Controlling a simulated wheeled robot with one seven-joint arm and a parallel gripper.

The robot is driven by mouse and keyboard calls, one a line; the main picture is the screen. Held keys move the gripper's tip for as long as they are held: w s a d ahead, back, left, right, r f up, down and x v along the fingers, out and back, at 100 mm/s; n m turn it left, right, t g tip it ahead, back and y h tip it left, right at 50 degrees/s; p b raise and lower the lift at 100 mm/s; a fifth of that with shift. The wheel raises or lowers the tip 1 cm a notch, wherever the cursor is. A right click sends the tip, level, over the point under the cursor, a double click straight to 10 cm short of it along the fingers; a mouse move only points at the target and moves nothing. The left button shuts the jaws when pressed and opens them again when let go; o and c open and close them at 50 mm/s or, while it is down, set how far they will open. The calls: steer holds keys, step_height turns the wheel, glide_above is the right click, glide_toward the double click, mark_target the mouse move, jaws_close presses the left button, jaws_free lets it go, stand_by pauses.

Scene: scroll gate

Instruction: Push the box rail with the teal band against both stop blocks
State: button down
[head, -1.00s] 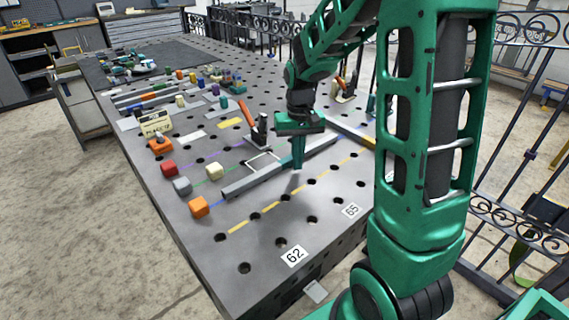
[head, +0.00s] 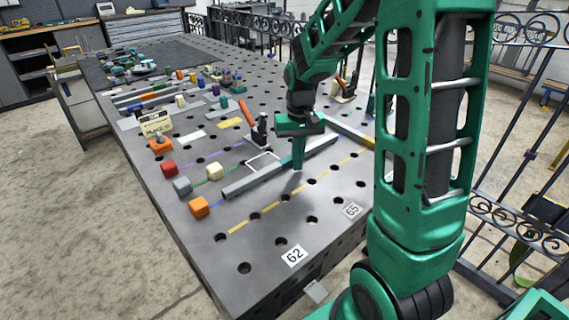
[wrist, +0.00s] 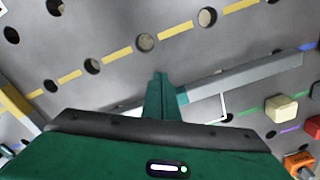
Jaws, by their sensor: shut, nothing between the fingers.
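The grey box rail (head: 250,179) lies at a slant on the perforated table, and it also shows in the wrist view (wrist: 245,73). Its teal band (wrist: 182,96) shows right beside my fingers in the wrist view. My gripper (head: 298,166) is shut and empty, pointing down at the near side of the rail by the band. In the wrist view its fingertips (wrist: 159,78) look against or very close to the rail; I cannot tell if they touch. An orange cube (head: 199,207) and a cream cube (head: 215,171) stand near the rail's left end. I cannot tell which blocks are the stops.
A yellow dashed line (head: 268,209) runs along the clear near side of the table. A small sign (head: 155,123) stands farther left.

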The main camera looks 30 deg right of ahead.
mark_target(286, 158)
steer(key=shift+f, duration=0.5)
steer(key=shift+r, duration=0.2)
steer(key=shift+w+a, duration=0.1)
steer(key=shift+w, duration=0.3)
stand_by(0.6)
steer(key=shift+w+a, duration=0.2)
steer(key=shift+w, duration=0.75)
steer(key=shift+w+a, duration=0.15)
steer(key=shift+w, duration=0.75)
steer(key=shift+w, duration=0.25)
steer(key=shift+w+a, duration=0.2)
steer(key=shift+w, duration=0.65)
steer(key=shift+w+a, duration=0.2)
steer(key=shift+w, duration=0.65)
steer(key=shift+s, duration=0.1)
steer(key=shift+s+d, duration=0.25)
steer(key=shift+s, duration=0.9)
